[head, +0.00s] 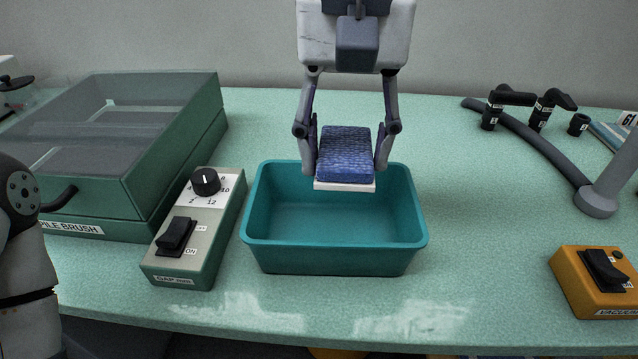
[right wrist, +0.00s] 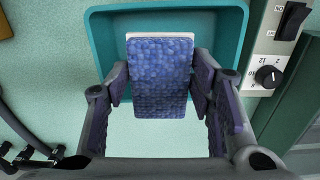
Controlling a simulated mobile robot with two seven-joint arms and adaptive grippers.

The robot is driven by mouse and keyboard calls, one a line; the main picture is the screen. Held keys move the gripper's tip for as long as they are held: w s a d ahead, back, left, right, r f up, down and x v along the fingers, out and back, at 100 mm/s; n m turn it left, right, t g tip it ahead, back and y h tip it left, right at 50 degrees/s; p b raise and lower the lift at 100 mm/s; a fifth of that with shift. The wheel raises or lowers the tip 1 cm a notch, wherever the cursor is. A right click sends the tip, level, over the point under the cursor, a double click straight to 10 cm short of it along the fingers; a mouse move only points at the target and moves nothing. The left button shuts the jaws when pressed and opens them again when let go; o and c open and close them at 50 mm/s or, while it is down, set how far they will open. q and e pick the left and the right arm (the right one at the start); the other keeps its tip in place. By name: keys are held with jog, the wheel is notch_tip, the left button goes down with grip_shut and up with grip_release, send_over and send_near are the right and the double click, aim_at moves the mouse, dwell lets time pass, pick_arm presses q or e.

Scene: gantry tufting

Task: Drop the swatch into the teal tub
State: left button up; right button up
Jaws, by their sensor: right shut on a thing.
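The swatch (head: 346,156) is a blue, woven-looking pad with a white backing edge. My right gripper (head: 346,165) is shut on the swatch, with one finger on each side of it. The swatch is held above the back part of the teal tub (head: 335,255), apart from its floor. The tub looks empty where its inside shows. In the right wrist view the swatch (right wrist: 162,80) lies between the fingers, its white end over the tub (right wrist: 105,40) and its near part over the bench top. My left gripper is not in view.
A grey-green control box (head: 190,230) with a dial and a switch stands close left of the tub. Behind it is a clear-lidded green case (head: 120,160) labelled PILE BRUSH. An orange vacuum switch box (head: 598,283) and a grey hose (head: 530,140) are at right.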

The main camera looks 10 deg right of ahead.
jog(key=shift+s+f, duration=0.15)
jog(key=shift+f, duration=0.8)
jog(key=shift+s+f, duration=0.2)
jog(key=shift+f, duration=0.8)
jog(key=shift+s+f, duration=0.15)
jog(key=shift+f, duration=0.8)
jog(key=o, duration=1)
jog(key=shift+o, duration=0.2)
notch_tip(320, 180, up, 12)
jog(key=shift+r, duration=0.1)
